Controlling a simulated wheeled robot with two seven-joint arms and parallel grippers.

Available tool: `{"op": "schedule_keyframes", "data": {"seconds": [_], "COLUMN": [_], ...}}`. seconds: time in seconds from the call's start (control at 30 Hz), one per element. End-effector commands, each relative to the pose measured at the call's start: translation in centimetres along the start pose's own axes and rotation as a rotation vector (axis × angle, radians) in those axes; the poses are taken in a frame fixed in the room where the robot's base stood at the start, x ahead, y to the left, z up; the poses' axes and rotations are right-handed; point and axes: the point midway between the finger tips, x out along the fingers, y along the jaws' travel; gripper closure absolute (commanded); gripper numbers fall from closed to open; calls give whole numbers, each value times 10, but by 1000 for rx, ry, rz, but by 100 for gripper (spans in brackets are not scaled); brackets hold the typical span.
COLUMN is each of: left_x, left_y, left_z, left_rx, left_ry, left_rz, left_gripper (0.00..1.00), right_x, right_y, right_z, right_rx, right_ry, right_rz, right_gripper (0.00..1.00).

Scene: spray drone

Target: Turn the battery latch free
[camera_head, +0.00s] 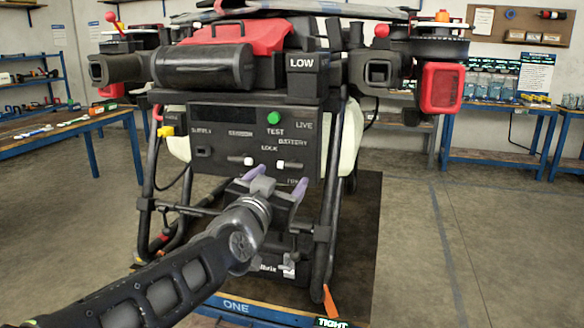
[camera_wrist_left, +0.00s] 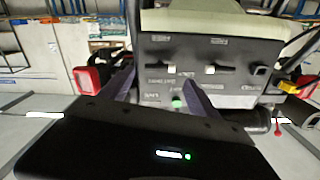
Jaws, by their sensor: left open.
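The spray drone's black panel (camera_head: 215,130) faces me. The battery latch (camera_head: 289,165) is the right-hand of two small latches, under the BATTERY and LOCK labels. It lies about level, white tip to the left. In the upside-down left wrist view it is the left-hand latch (camera_wrist_left: 160,68). My left gripper (camera_head: 279,180) is open, its purple fingers pointing at the panel just below the battery latch. In the left wrist view the fingers (camera_wrist_left: 160,92) stand apart with nothing between them. I cannot tell whether they touch the panel. My right gripper is out of view.
A second, similar latch (camera_head: 240,160) sits to the left. A green button (camera_head: 273,118) labelled TEST is above. The drone's dark legs (camera_head: 330,200) frame the panel on both sides. Blue-legged benches (camera_head: 80,125) stand left and right; the floor at right is clear.

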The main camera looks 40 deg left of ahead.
Motion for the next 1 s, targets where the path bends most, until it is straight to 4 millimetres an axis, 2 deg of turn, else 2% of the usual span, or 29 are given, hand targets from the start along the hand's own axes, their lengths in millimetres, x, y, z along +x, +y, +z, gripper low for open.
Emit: {"op": "schedule_keyframes", "data": {"seconds": [0.17, 0.43, 0.6, 0.93, 1.0], "left_x": [14, 56, 73, 77, 77], "left_y": [0, 1, 0, 0, 0], "left_z": [0, 1, 1, 0, 0], "left_rx": [-2, -2, -2, -2, -2], "left_ry": [-2, -3, -1, 1, 1], "left_rz": [2, 2, 1, 0, 0], "left_gripper": [29, 29, 29, 29, 35], "right_x": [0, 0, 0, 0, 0], "right_y": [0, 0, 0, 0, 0], "right_z": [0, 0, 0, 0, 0], "right_rx": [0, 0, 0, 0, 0], "right_ry": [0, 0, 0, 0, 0], "right_rz": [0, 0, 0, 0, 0], "right_gripper": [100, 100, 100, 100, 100]}}
